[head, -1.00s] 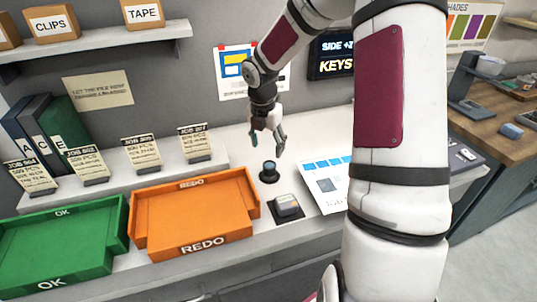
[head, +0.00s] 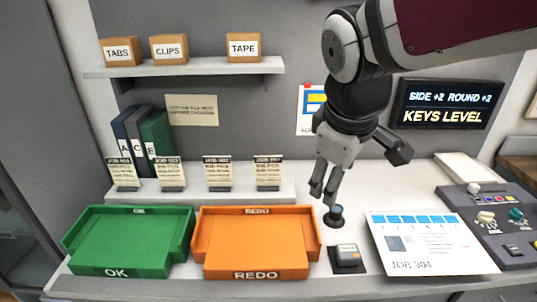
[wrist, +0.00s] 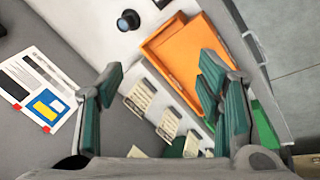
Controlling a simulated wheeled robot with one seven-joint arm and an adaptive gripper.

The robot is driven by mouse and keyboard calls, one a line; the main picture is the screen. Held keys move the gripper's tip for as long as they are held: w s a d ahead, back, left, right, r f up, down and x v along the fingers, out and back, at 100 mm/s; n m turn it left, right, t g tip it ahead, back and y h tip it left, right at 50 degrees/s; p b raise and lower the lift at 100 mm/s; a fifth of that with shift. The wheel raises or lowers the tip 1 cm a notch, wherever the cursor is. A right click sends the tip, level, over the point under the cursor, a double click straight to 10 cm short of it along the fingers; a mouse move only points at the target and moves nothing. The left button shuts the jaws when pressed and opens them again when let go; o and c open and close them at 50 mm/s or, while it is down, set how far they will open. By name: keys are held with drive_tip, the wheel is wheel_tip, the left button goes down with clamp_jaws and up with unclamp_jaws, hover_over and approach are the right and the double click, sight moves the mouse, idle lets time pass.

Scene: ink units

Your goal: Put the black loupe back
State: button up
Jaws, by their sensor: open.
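The black loupe (head: 334,216), a small dark cylinder with a bluish top, stands upright on the white counter, right of the orange REDO tray and behind a small grey device. A dark round patch shows at its base; I cannot tell whether it is a separate pad. It also shows near the top of the wrist view (wrist: 127,20), clear of the fingers. My gripper (head: 324,195) hangs above and slightly left of the loupe in the head view. Its green-padded fingers are spread apart in the wrist view (wrist: 162,75), with nothing between them.
The orange REDO tray (head: 306,262) and green OK tray (head: 186,262) look empty. The grey device (head: 347,248) sits on a black pad. A printed sheet (head: 450,255) and a control panel (head: 500,205) lie to the right. Job cards (head: 268,176) stand on a ledge behind.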

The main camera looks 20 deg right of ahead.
drive_tip(key=s+a+r+m+t+y, duration=0.1)
drive_tip(key=s+a+m+y, duration=0.1)
drive_tip(key=s+a+m, duration=0.2)
drive_tip(key=s+m, duration=0.2)
drive_tip(key=s, duration=0.1)
drive_tip(key=shift+s+a+r+t, duration=0.15)
drive_tip(key=shift+s+a+t, duration=0.05)
drive_tip(key=shift+s+t, duration=0.2)
idle(0.5)
